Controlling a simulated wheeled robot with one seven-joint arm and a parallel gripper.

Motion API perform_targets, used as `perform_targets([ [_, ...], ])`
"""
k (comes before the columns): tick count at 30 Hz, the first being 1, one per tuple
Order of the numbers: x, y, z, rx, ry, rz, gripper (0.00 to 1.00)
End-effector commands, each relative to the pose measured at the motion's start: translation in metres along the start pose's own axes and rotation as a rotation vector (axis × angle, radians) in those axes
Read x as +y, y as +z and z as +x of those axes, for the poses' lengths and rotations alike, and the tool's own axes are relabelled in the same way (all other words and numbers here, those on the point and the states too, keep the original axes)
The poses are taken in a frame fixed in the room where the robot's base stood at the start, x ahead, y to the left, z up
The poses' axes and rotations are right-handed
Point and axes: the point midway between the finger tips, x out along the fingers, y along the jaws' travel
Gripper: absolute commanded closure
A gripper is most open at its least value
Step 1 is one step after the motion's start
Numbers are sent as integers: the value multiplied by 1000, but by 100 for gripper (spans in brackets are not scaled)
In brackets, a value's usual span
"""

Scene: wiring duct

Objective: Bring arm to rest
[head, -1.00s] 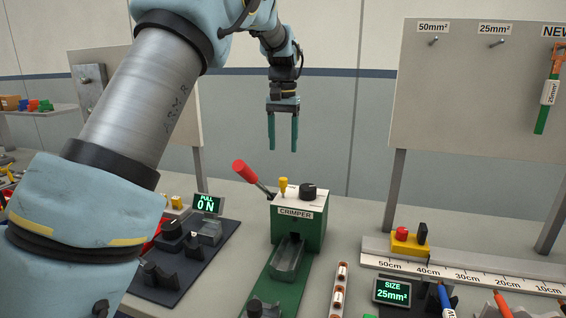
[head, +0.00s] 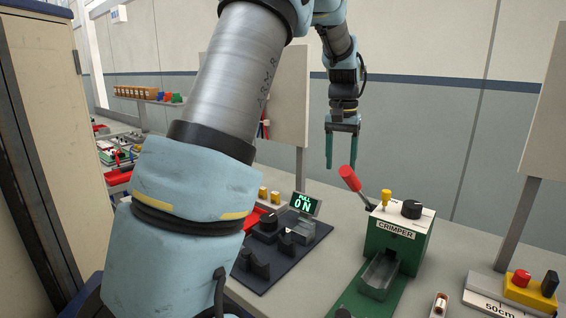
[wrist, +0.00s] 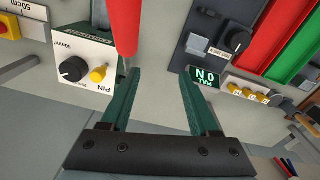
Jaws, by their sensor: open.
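My gripper (head: 342,150) hangs from my arm with its two green fingers pointing down. It is open and empty, above and behind the green crimper (head: 398,240) with the red lever. In the wrist view my gripper (wrist: 160,85) also shows spread fingers with nothing between them. The crimper's white top (wrist: 85,65) is at the left there, and the red lever (wrist: 124,25) passes close to the left finger. I cannot tell the exact gap between them.
A dark pull tester (head: 285,240) with a lit display reading "PULL ON" stands left of the crimper. A ruler rail (head: 490,298) with a yellow block (head: 530,290) is at the right. A tall cabinet (head: 50,130) stands at the far left.

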Motion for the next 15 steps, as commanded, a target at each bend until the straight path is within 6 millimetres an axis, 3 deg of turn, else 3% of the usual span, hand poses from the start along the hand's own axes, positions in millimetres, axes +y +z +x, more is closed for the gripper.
perform_targets([
  [1, -23, 20, 6, 5, 2, -45, 38],
  [3, -49, 47, 17, 19, 0, -99, 38],
  [7, -90, 110, 38, 46, -8, -201, 38],
  [12, -118, 193, 63, 78, -26, -308, 38],
  [15, -124, 231, 74, 91, -37, -350, 38],
])
